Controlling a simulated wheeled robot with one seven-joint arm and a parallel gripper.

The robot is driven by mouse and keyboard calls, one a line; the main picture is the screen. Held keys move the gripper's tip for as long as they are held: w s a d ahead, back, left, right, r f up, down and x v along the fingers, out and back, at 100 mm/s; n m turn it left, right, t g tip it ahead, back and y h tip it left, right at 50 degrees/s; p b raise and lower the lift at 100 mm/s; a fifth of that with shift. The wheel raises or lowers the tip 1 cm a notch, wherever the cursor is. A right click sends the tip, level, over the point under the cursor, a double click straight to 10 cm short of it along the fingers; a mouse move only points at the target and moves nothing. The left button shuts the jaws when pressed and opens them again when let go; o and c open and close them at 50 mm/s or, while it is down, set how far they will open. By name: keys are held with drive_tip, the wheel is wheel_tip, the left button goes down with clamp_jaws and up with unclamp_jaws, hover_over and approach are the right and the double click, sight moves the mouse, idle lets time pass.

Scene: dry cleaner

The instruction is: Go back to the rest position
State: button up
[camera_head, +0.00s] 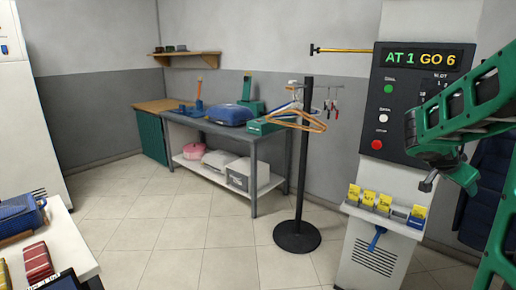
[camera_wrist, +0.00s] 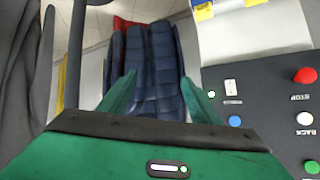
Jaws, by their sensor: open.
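My green arm reaches in from the right side of the head view. Dark blue garments (camera_wrist: 150,60) show beyond the fingers. The panel also shows in the wrist view (camera_wrist: 265,110), to the right of the fingers, with its red STOP button (camera_wrist: 304,75). The panel's display reads "AT 1 GO 6". My arm hides part of the panel's right side.
A ticket shelf (camera_head: 385,218) with yellow tags juts from the white post below the panel. A black stand (camera_head: 303,150) with wooden hangers (camera_head: 300,122) stands left of it. A grey worktable (camera_head: 265,145) is behind. A counter (camera_head: 60,245) is at front left. Tiled floor between is clear.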

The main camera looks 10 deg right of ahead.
drive_tip(key=s+a+f+n+g+y, duration=0.1)
drive_tip(key=s+a+f+n+y, duration=0.2)
drive_tip(key=s+a, duration=0.4)
drive_tip(key=s+a+f+n+g+y, duration=0.1)
drive_tip(key=s+a+f+n+y, duration=0.2)
drive_tip(key=s+a, duration=0.5)
drive_tip(key=s+a+f+n+g+y, duration=0.1)
drive_tip(key=s+a+f+n+y, duration=0.2)
drive_tip(key=s+a, duration=0.5)
drive_tip(key=a+n+y, duration=0.1)
drive_tip(key=a, duration=0.3)
drive_tip(key=shift+s+f+y, duration=0.2)
drive_tip(key=shift+f+y, duration=0.05)
drive_tip(key=shift+y, duration=0.05)
